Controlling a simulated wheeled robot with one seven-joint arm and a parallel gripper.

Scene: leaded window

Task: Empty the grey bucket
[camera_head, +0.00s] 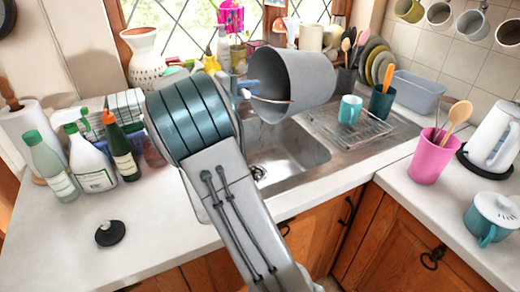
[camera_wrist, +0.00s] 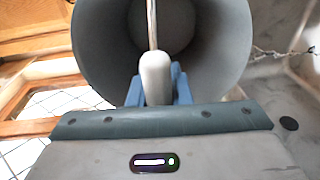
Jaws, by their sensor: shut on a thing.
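The grey bucket (camera_head: 300,78) hangs in the air above the sink (camera_head: 285,150) in the head view. It is tilted onto its side, with its mouth toward the left and front. My gripper (camera_head: 243,92) is at the mouth side, mostly hidden behind my arm. In the wrist view my gripper (camera_wrist: 157,85) is shut on the white grip of the bucket's handle, and the bucket (camera_wrist: 225,45) opens toward the camera. Its visible inside looks empty in the wrist view. No falling contents show. The drain (camera_head: 258,172) shows in the sink's bottom.
A wire rack with a teal cup (camera_head: 350,109) stands right of the sink. A pink utensil pot (camera_head: 431,157) and white kettle (camera_head: 492,140) are farther right. Bottles (camera_head: 90,160) stand left of my arm. A tall vase (camera_head: 145,58) and several items line the window sill.

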